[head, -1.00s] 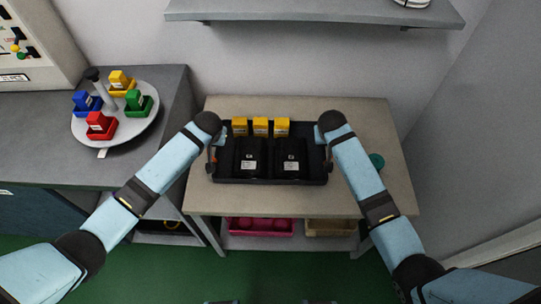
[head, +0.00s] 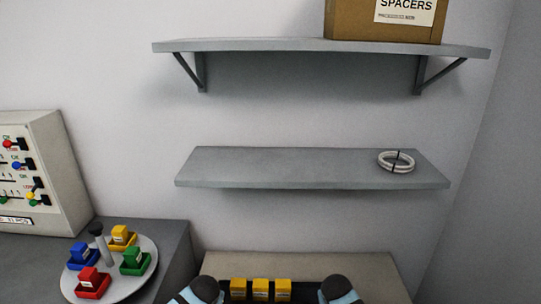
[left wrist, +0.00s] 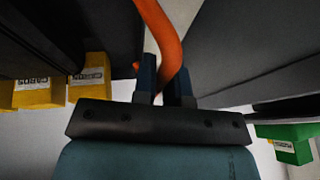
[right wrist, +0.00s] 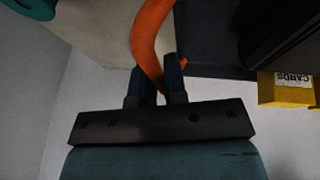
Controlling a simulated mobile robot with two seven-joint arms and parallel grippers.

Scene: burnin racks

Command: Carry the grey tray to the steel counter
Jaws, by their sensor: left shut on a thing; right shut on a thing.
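The dark grey tray (head: 308,292) is at the bottom edge of the head view, over the beige table (head: 360,270), mostly cut off. A row of yellow blocks (head: 260,289) stands along its far side. My left gripper (left wrist: 163,80) is shut on an orange handle (left wrist: 165,35) at the tray's left end. My right gripper (right wrist: 157,78) is shut on the other orange handle (right wrist: 150,35) at the right end. I cannot tell whether the tray touches the table. A dark grey counter (head: 170,240) is on the left; I cannot tell whether it is steel.
A round turntable (head: 130,283) with coloured bins stands on the left counter, beside a switch panel (head: 40,170). A low shelf (head: 290,168) with white rings (head: 397,162) and a higher shelf (head: 320,46) with a spacers box (head: 385,20) hang behind the table.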

